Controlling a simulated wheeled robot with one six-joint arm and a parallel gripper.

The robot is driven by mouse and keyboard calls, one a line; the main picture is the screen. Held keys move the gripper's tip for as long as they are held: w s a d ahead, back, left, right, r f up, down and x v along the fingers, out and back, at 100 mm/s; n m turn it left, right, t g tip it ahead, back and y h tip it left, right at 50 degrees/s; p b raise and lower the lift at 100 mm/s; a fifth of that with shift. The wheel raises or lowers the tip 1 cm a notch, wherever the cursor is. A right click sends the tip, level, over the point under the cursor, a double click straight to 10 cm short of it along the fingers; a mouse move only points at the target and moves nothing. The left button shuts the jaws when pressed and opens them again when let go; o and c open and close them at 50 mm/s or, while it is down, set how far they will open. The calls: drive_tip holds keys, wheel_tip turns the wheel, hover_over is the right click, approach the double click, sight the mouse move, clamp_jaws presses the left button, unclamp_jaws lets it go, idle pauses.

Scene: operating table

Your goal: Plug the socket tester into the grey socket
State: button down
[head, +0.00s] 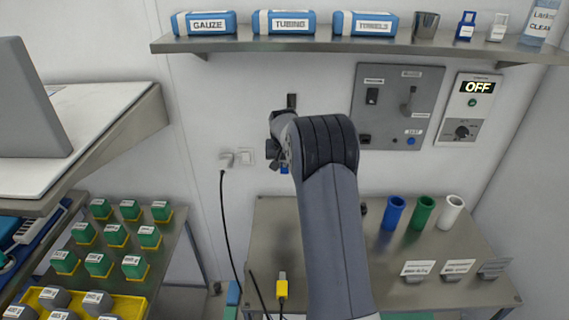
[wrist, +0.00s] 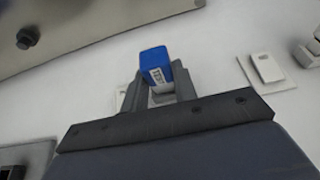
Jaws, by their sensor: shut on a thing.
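The socket tester (wrist: 157,62) is a small blue block with a white TEST label, and my gripper (wrist: 160,88) is shut on it in the wrist view. In the head view a bit of blue tester (head: 284,169) shows beside my gripper (head: 281,150), close to the back wall and largely covered by my arm. A pale wall plate (wrist: 121,98) lies behind the tester and fingers in the wrist view, mostly hidden. I cannot tell whether it is the grey socket, nor whether the tester touches it.
A grey control panel (head: 388,88) is to the right. A shelf (head: 340,43) with blue boxes is above, a metal table (head: 400,243) with coloured cups below.

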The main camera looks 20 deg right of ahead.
drive_tip(key=shift+w+d+p, duration=0.2)
drive_tip(key=shift+w+p, duration=0.15)
drive_tip(key=shift+w, duration=0.2)
drive_tip(key=c, duration=1.1)
unclamp_jaws()
drive_tip(key=shift+o, duration=0.2)
drive_tip(key=shift+s+r, duration=0.1)
drive_tip(key=b+v, duration=0.2)
drive_tip(key=v, duration=0.8)
drive_tip(key=shift+r+b, duration=0.25)
drive_tip(key=shift+b, duration=0.05)
drive_tip(key=shift+s+f, duration=0.1)
drive_tip(key=shift+f, duration=0.05)
